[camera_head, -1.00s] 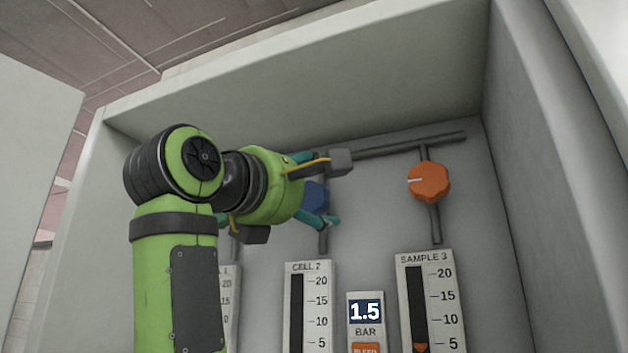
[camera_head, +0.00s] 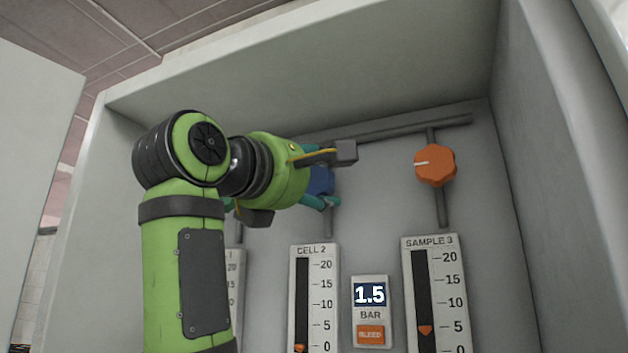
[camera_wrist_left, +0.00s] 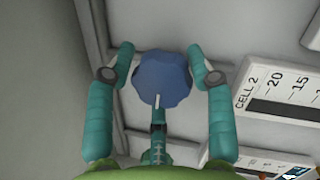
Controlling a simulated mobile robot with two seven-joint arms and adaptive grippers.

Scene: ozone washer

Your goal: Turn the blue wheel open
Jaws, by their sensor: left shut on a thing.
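The blue wheel (camera_head: 321,181) is on the back panel above the CELL 2 gauge, partly hidden by my left gripper (camera_head: 325,176) in the head view. In the left wrist view the blue wheel (camera_wrist_left: 162,78) is a faceted knob with a white mark at its lower edge in the picture. The teal fingers of my left gripper (camera_wrist_left: 161,62) stand on either side of it, shut on it. The contact itself is hard to make out. My right gripper is not in view.
An orange wheel (camera_head: 435,165) is to the right, above the SAMPLE 3 gauge (camera_head: 436,290). The CELL 2 gauge (camera_head: 314,295) has its orange marker near 0. A display (camera_head: 370,294) reads 1.5 BAR, above an orange BLEED button (camera_head: 370,335). Cabinet walls enclose the panel.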

